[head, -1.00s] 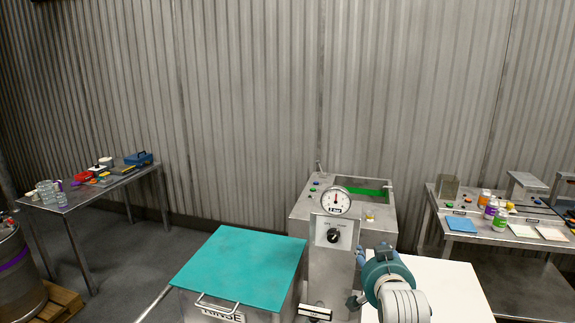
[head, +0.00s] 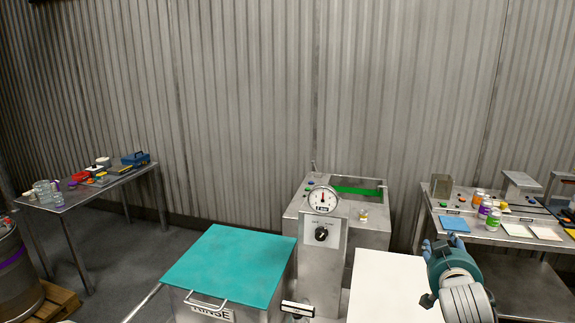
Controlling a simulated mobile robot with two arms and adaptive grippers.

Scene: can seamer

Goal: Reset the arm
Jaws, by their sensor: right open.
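My right arm comes in at the lower right. Its gripper (head: 428,246) is open, with little of its fingers showing beyond the teal wrist, over the right part of the white tabletop (head: 385,285). Nothing shows between the fingers. My left gripper is out of the picture. The grey can seamer (head: 322,260), with a round dial gauge (head: 323,199) and a black knob (head: 321,233), stands left of my right gripper and apart from it.
A bin with a teal lid (head: 230,265) stands left of the seamer. A metal table (head: 85,190) with jars and tools is at the far left, above a drum (head: 15,270) on a pallet. A right bench (head: 470,238) holds bottles and coloured cards.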

